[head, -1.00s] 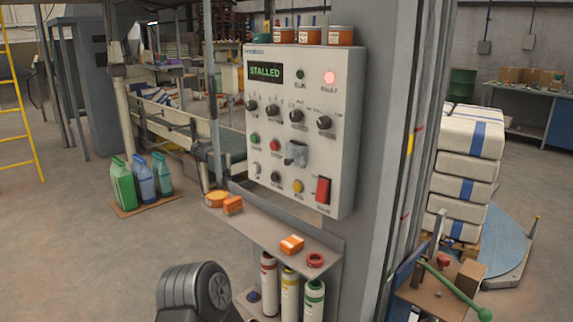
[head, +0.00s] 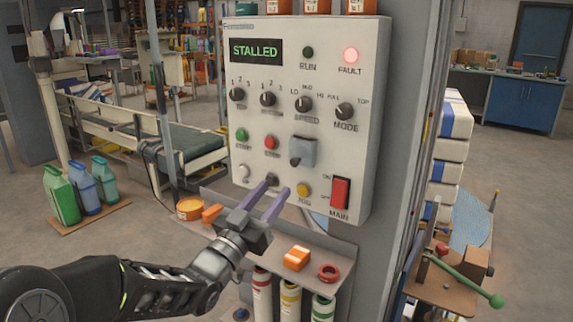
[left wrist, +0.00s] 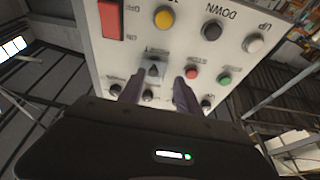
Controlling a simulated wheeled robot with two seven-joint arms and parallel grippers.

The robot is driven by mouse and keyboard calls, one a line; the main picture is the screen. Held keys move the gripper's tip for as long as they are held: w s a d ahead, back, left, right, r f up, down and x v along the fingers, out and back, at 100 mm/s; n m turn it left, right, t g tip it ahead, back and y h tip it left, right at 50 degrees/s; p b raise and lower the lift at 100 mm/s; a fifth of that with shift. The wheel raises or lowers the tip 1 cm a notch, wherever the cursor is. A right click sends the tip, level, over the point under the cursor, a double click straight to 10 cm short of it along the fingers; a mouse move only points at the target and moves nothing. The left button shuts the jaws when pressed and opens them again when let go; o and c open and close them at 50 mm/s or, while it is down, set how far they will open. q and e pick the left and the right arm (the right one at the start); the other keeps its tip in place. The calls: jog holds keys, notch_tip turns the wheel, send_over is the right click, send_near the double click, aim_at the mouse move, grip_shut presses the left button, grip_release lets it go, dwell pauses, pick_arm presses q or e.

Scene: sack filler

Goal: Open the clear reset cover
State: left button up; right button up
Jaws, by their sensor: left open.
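The clear reset cover (head: 302,151) is a small greyish see-through box on the face of the control panel (head: 330,75), right of the red button. It looks closed, with a dark knob-like part at its lower left. It also shows in the left wrist view (left wrist: 153,72), just beyond the fingertips. My left gripper (head: 273,190) is open and empty in front of the panel's lower part, below and left of the cover. Its two purple fingers overlap the lower button row. In the left wrist view the fingers (left wrist: 160,84) point toward the panel. My right gripper is not in view.
The display reads STALLED and the red FAULT lamp (head: 350,55) is lit. A red MAIN switch (head: 340,193) and a yellow button (head: 303,190) sit below the cover. A shelf (head: 335,250) with an orange box (head: 296,258) and a red ring (head: 328,271) lies under the panel.

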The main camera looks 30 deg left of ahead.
aim_at(293, 164)
pick_arm(q)
jog(key=shift+s+d+r+t+h, duration=0.3)
jog(key=shift+d+r+t+h, duration=0.15)
jog(key=shift+r, duration=0.2)
jog(key=shift+a, duration=0.1)
jog(key=shift+p+x, duration=0.8)
jog(key=shift+x, duration=3.15)
jog(key=shift+f, duration=0.1)
grip_shut()
